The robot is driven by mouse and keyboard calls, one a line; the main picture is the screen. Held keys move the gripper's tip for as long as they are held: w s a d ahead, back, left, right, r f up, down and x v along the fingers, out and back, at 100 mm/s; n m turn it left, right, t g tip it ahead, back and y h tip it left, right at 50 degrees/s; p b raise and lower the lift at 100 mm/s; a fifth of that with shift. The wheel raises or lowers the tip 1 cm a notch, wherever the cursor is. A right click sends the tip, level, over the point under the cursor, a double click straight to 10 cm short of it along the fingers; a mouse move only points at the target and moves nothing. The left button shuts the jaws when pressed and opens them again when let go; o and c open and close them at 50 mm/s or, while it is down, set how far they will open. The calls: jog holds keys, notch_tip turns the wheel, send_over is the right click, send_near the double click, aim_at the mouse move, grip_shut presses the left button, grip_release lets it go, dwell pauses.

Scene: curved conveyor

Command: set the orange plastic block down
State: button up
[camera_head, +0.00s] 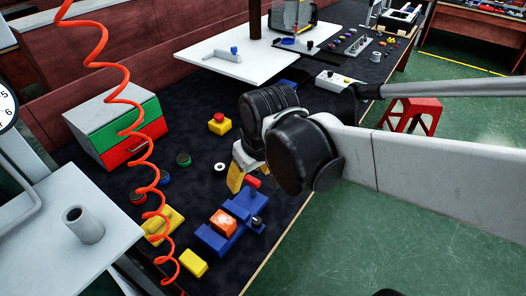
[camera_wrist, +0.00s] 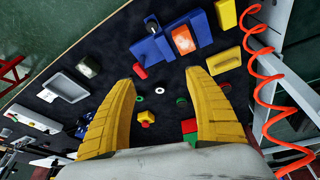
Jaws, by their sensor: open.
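The orange block (camera_head: 223,222) sits on a blue fixture (camera_head: 243,203) near the front edge of the dark table. In the wrist view the orange block (camera_wrist: 184,40) lies on the blue fixture (camera_wrist: 152,49), beyond my fingertips. My gripper (camera_head: 241,179) hangs over the table, behind the fixture, with yellow fingers partly hidden by my wrist. In the wrist view my gripper (camera_wrist: 162,76) is spread wide, with nothing between its fingers. The block is apart from both fingers.
A yellow box with a red button (camera_head: 219,125), a white ring (camera_head: 219,167) and a drawer unit (camera_head: 122,125) stand behind. Yellow blocks (camera_head: 194,263) lie near the fixture. A coiled orange hose (camera_head: 130,130) hangs at left.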

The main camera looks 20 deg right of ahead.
jog(key=s+d+r+m+t, duration=0.3)
jog(key=s+d, duration=0.2)
jog(key=s, duration=0.1)
jog(key=shift+d+h, duration=0.2)
jog(key=shift+h, duration=0.1)
